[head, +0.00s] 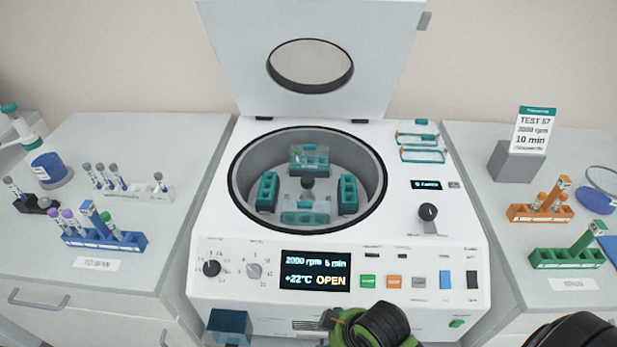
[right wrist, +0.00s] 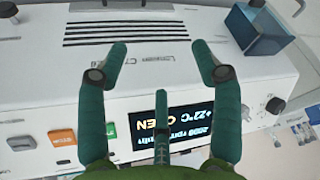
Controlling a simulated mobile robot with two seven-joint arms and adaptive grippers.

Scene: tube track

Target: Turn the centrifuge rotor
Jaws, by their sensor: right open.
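The white centrifuge (head: 215,270) stands in the middle with its lid (head: 235,60) raised. Its rotor (head: 308,184) shows inside the round bowl, with a dark central hub and several teal buckets around it. The display (head: 316,272) reads OPEN. My right gripper (right wrist: 163,55) is open and empty, its teal fingers spread before the centrifuge's front panel; the display (right wrist: 172,122) shows upside down between and behind them. In the head view, a green and black part of my arm is low in front of the panel. My left gripper is not in view.
A blue rack (head: 104,238) with tubes and a white rack (head: 135,192) stand on the left bench. Orange (head: 540,212) and green (head: 567,258) racks and a sign (head: 533,130) stand on the right bench. A blue bin (head: 228,325) sits at the centrifuge's front left.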

